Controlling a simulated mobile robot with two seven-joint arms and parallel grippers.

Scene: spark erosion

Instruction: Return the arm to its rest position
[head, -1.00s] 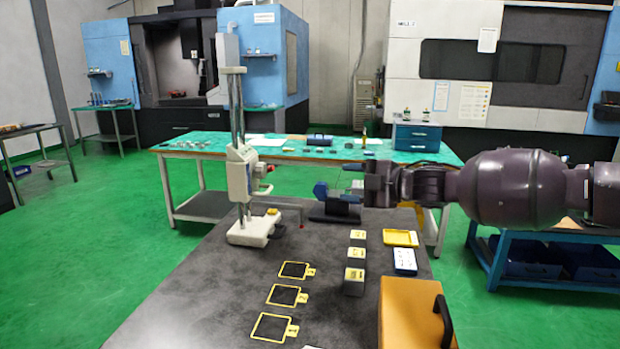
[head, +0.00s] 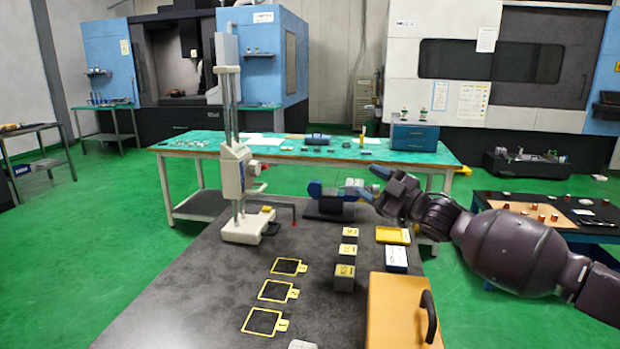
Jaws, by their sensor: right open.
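My right arm comes in from the right side of the head view. Its gripper (head: 368,185) is open above the far right part of the dark grey table (head: 190,290), its fingers pointing left near a blue and grey device (head: 332,204). I see nothing held between the fingers. The elbow and forearm slope down to the lower right, beyond the table's right edge. My left gripper is not in view.
A white height gauge (head: 238,185) stands at the table's far left. Several grey blocks (head: 347,250), a yellow tray (head: 393,235) and an orange case (head: 396,310) lie at right. A blue bench (head: 590,238) stands right.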

